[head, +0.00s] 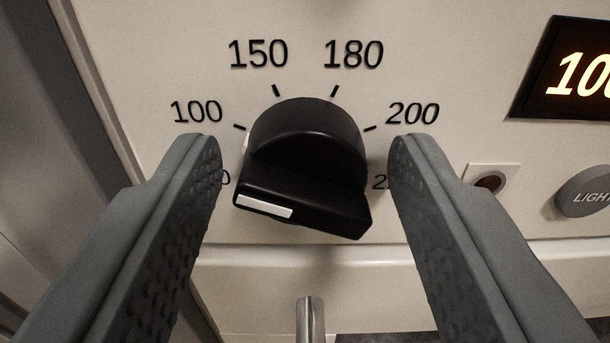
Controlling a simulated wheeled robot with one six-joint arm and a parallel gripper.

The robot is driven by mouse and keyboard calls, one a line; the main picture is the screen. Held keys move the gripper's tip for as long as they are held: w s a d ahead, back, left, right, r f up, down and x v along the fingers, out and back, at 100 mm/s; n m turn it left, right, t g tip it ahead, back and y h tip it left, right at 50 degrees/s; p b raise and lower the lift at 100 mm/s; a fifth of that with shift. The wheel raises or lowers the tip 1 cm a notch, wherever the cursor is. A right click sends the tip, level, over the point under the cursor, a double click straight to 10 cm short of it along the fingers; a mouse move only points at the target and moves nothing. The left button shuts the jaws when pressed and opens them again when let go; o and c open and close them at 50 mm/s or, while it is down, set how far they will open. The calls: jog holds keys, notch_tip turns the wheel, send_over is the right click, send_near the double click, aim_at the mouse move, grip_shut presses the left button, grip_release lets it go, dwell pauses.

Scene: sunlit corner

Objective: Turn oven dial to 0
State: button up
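The black oven dial (305,160) sits on the cream control panel, in the middle of the view. Its raised grip bar runs roughly left to right, tilted down to the right. A white stripe marks the bar's left half, and a small white mark shows at the dial's left edge near 100. Labels 100, 150, 180 and 200 are readable around it; the lower left label and the lower right label are partly hidden by my fingers. My gripper (305,160) is open, with one finger on each side of the dial and a visible gap to it.
An orange-lit display (575,75) at the upper right starts with "10" and is cut off by the frame. A grey LIGHT button (585,192) and a small square indicator (490,181) lie to the right. A metal bar (310,320) sticks out below the dial.

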jog(key=c, duration=0.7)
jog(key=shift+n, duration=0.3)
jog(key=n, duration=0.4)
jog(key=shift+a, duration=0.1)
jog(key=shift+n, duration=2.2)
jog(key=o, duration=1)
